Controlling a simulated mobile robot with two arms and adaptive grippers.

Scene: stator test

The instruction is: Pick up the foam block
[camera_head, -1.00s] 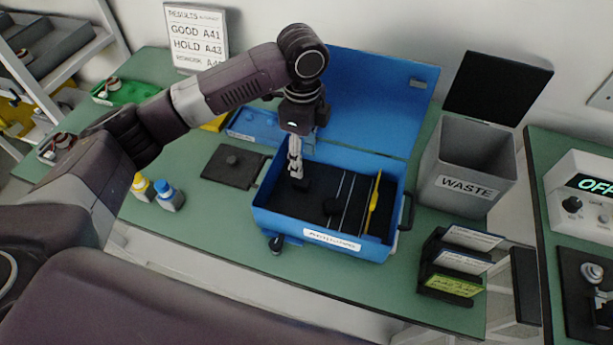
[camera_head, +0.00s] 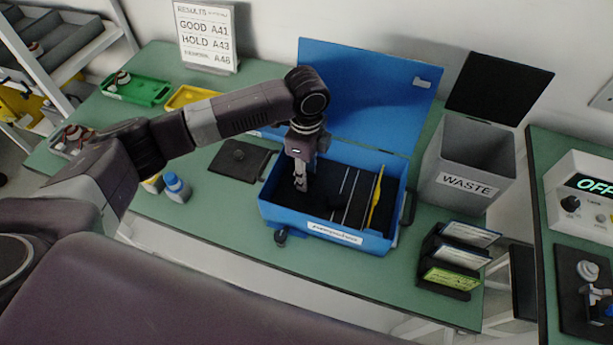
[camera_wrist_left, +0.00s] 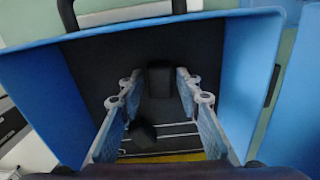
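The open blue case (camera_head: 275,212) stands on the green bench, with a dark lining. My left gripper (camera_head: 300,187) points down into its left part. In the left wrist view the two fingers of the left gripper (camera_wrist_left: 158,100) are spread apart. A black block (camera_wrist_left: 160,80), which looks like the foam block, lies on the case floor in the gap between them, with dark space on both sides. A second dark piece (camera_wrist_left: 143,132) lies near it by the thin dividers. In the head view the block is hard to tell from the lining. My right gripper is not in view.
The case's raised lid (camera_head: 370,90) stands behind the gripper, and its walls surround the fingers. A grey waste bin (camera_head: 465,160) and a card rack (camera_head: 450,260) stand to the right. A black plate (camera_head: 240,160) and small bottles (camera_head: 175,187) lie left.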

